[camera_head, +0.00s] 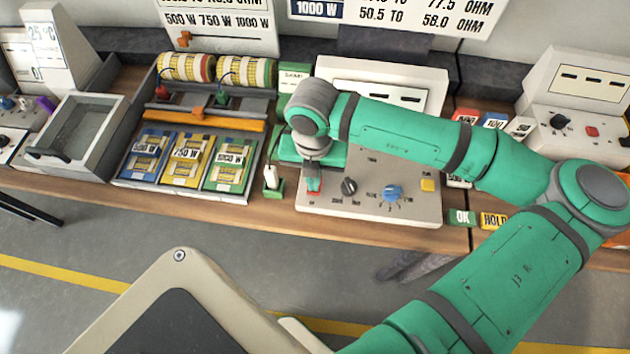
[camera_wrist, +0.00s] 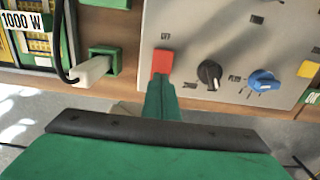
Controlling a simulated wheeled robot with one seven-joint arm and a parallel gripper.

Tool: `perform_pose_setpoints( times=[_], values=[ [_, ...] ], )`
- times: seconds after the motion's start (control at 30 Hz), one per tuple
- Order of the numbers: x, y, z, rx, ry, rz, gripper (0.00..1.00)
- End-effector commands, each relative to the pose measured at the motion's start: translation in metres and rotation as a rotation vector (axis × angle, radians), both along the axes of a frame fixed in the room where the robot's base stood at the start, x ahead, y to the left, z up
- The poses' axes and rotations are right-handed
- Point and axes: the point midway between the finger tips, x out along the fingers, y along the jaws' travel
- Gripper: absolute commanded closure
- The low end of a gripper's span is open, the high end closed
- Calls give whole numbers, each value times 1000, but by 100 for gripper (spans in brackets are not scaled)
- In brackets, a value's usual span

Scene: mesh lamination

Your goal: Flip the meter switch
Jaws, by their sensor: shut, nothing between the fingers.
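The meter (camera_head: 420,207) is a pale grey box with a sloped front panel, in the middle of the bench in the head view. Its panel (camera_wrist: 210,40) also shows in the wrist view. A red switch (camera_wrist: 163,62) sits at the panel's lower left, below a small label that seems to read OFF. In the head view the red switch (camera_head: 313,185) shows just under my gripper. My gripper (camera_wrist: 161,82) is shut and empty, its green fingertips at the lower edge of the switch. I cannot tell whether they touch it.
Right of the switch are a black knob (camera_wrist: 209,73), a blue knob (camera_wrist: 263,80) and a yellow button (camera_wrist: 307,69). A white probe (camera_wrist: 90,70) in a green holder stands close on the left. A tray of meshes (camera_head: 198,150) lies farther left.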

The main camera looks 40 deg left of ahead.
Motion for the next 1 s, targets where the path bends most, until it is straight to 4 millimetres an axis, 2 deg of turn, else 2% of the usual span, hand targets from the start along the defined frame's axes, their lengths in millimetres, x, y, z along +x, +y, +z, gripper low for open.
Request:
perform_pose_setpoints(
  times=[0.77,1.0],
  values=[
    [0,0,-10,0,0,0,100],
    [1,0,0,0,-1,0,100]
  ],
)
